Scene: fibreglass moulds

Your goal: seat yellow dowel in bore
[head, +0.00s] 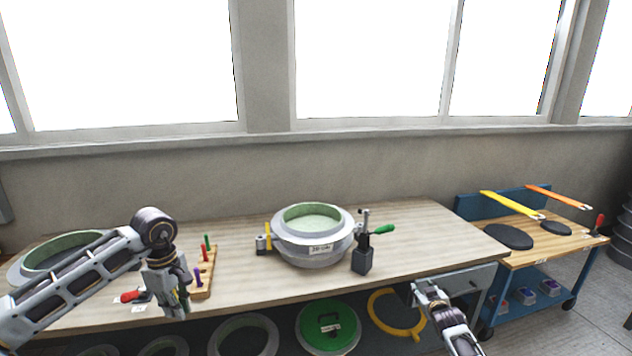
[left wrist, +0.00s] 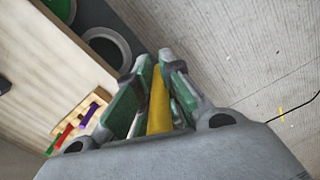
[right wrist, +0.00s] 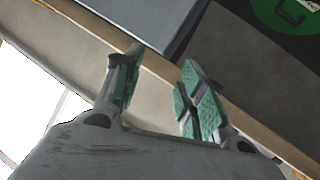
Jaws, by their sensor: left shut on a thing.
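My left gripper (head: 180,308) hangs over the front edge of the bench at the left. In the left wrist view its fingers (left wrist: 155,75) are shut on the yellow dowel (left wrist: 158,105), which lies lengthwise between the green pads. A round grey mould (head: 313,250) with a pale green inside stands mid-bench, well to the right of this gripper. A small upright yellow piece (head: 268,238) shows at its left side, beside a grey fitting. I cannot make out a bore. My right gripper (head: 430,290) is open and empty at the bench front; its fingers (right wrist: 160,90) are apart.
A green-handled toggle clamp (head: 362,258) stands right of the mould. The bench's right part is clear. A blue cart (head: 560,245) stands beyond.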

